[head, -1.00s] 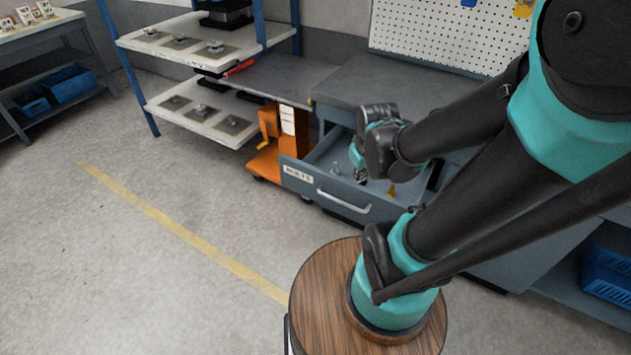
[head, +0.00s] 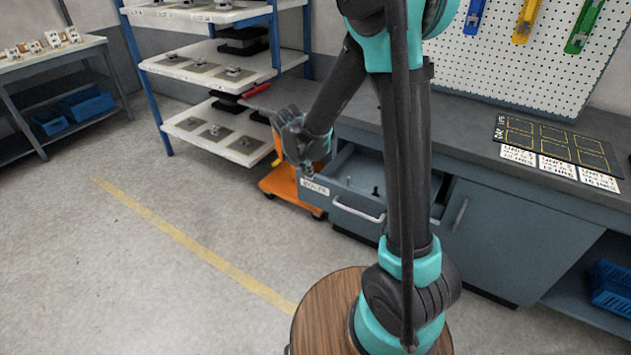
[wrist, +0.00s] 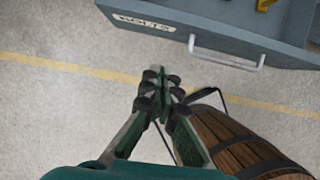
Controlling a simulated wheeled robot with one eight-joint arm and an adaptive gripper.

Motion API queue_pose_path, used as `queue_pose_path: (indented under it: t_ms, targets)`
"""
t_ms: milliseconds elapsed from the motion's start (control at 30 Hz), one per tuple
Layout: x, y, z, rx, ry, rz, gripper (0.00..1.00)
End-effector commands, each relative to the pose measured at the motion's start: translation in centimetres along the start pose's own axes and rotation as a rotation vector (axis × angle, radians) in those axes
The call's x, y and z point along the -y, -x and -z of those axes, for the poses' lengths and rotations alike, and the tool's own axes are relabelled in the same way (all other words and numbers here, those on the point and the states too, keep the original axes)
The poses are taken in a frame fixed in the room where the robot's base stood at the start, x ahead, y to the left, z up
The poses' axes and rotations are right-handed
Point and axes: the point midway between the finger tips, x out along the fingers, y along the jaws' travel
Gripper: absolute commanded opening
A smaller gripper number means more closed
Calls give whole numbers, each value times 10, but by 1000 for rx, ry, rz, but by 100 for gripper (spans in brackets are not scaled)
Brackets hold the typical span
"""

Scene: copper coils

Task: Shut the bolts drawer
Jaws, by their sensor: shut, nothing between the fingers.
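The bolts drawer (head: 340,205) is a blue-grey drawer pulled out from under the workbench. Its front has a white label and a pale bar handle (head: 358,210). A few small items lie inside it. In the wrist view the drawer front (wrist: 185,35) spans the top right, with its label readable as bolts and its handle (wrist: 228,54) in sight. My gripper (head: 308,172) is by the drawer's left front corner in the head view, overlapping it. In the wrist view my gripper (wrist: 162,84) is shut and empty, apart from the drawer front, over the floor.
An orange cart (head: 283,185) stands just left of the drawer. A shelf rack (head: 215,138) with trays is behind it. The bench top (head: 470,120) holds a dark board (head: 560,140) at right. Grey floor with a yellow line (head: 190,240) is open at front left.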

Motion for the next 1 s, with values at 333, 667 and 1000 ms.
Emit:
queue_pose_path:
  t_ms: [333, 667, 1000]
  targets:
    - [0, -44, 0, -1, -4, -1, 0]
    - [0, -91, -1, -1, -5, -1, 0]
    - [1, -110, -33, 0, -5, 0, 0]
